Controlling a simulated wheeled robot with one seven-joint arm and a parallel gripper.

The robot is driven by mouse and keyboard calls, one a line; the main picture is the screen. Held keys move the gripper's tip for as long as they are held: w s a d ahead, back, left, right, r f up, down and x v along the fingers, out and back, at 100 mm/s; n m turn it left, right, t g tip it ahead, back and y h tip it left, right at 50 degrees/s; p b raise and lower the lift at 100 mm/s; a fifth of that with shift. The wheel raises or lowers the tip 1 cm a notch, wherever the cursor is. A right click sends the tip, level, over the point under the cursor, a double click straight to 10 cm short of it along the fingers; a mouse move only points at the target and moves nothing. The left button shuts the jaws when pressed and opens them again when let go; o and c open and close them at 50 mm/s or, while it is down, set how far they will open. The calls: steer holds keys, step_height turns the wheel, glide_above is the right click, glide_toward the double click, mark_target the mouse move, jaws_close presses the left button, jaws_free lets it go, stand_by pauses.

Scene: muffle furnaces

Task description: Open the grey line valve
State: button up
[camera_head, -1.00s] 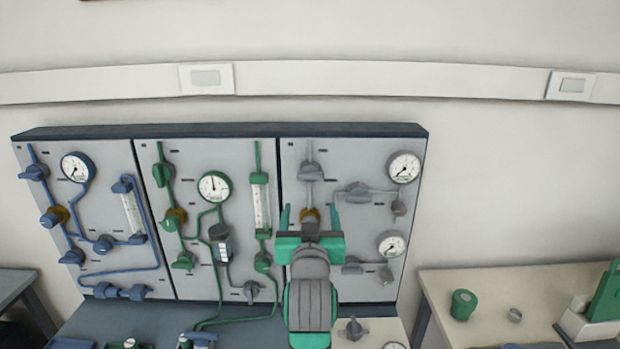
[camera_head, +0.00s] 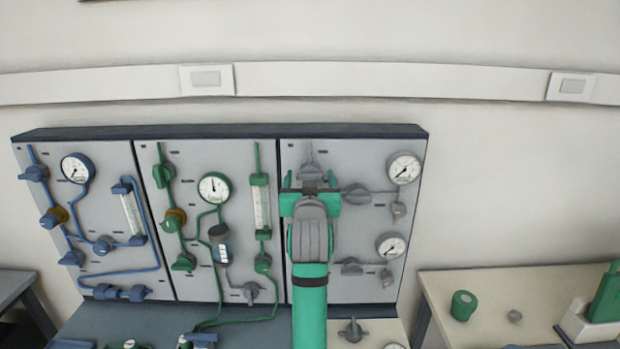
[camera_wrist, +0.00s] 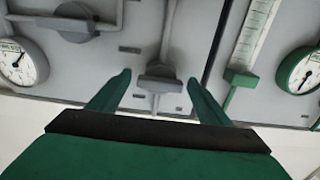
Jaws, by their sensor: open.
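The right-hand panel (camera_head: 345,152) carries the grey line with several grey valves. The top grey valve (camera_head: 309,170) sits on the vertical grey pipe at the upper left of that panel. My gripper (camera_head: 310,181) is open in front of the panel, its fingertips just below and to either side of this valve. In the wrist view, the grey valve (camera_wrist: 158,82) shows between my two spread green fingers (camera_wrist: 158,77); contact cannot be told. A second grey valve (camera_head: 357,193) is to the right. My gripper and arm hide the lower part of the vertical pipe.
Round gauges (camera_head: 403,167) (camera_head: 390,245) are at the panel's right side. The green-line panel (camera_head: 205,150), with a flow tube (camera_head: 260,203), stands close on the left. A bench (camera_head: 490,285) with a green jar (camera_head: 463,305) is at the right.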

steer(key=shift+w, duration=0.4)
steer(key=shift+c, duration=0.4)
steer(key=c, duration=1)
steer(key=shift+o, duration=0.2)
